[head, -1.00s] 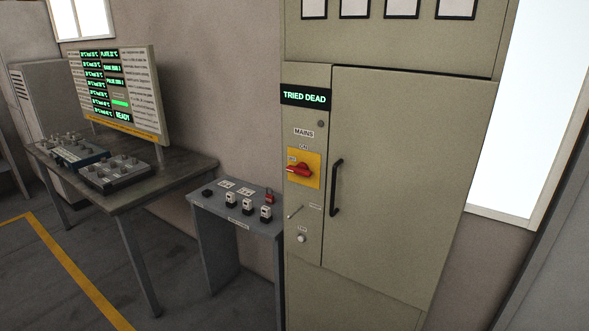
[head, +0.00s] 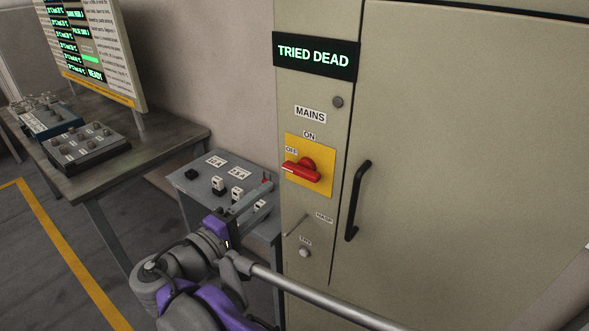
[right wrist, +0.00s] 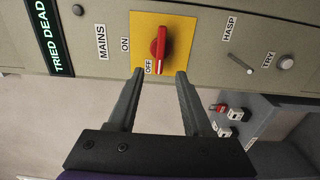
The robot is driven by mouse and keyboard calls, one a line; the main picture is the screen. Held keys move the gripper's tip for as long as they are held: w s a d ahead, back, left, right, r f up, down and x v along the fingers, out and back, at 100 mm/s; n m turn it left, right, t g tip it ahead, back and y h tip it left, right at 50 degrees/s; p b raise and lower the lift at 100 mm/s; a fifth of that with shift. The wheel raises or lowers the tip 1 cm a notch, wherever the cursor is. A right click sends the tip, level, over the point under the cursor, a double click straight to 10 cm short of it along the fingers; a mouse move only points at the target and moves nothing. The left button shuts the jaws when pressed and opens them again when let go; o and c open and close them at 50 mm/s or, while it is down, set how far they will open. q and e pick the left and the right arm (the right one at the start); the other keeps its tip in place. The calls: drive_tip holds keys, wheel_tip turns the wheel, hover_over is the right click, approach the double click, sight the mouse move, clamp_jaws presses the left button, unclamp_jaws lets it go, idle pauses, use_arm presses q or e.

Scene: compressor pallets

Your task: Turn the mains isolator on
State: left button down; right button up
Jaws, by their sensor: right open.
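The mains isolator is a red rotary handle (head: 302,170) on a yellow plate (head: 325,155) on the cabinet front, under the MAINS label. The handle lies nearly level, with its end toward OFF at the left; ON is above. My right gripper (head: 264,192) is open and empty, left of and below the isolator. In the right wrist view the handle (right wrist: 158,48) is just ahead of the fingertips (right wrist: 160,74), roughly in line with the gap between them, and apart from both. My left gripper is not in view.
The display (head: 315,56) reads TRIED DEAD. A hasp lever (head: 296,226) and a TRY button (head: 304,252) sit below the isolator. The cabinet door handle (head: 358,200) stands out at the right. A small grey bench (head: 188,182) with padlocks stands close beside my right gripper.

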sight(298, 174)
drive_tip(key=x, duration=1)
drive_tip(key=shift+d, duration=0.1)
drive_tip(key=shift+s, duration=0.1)
clamp_jaws()
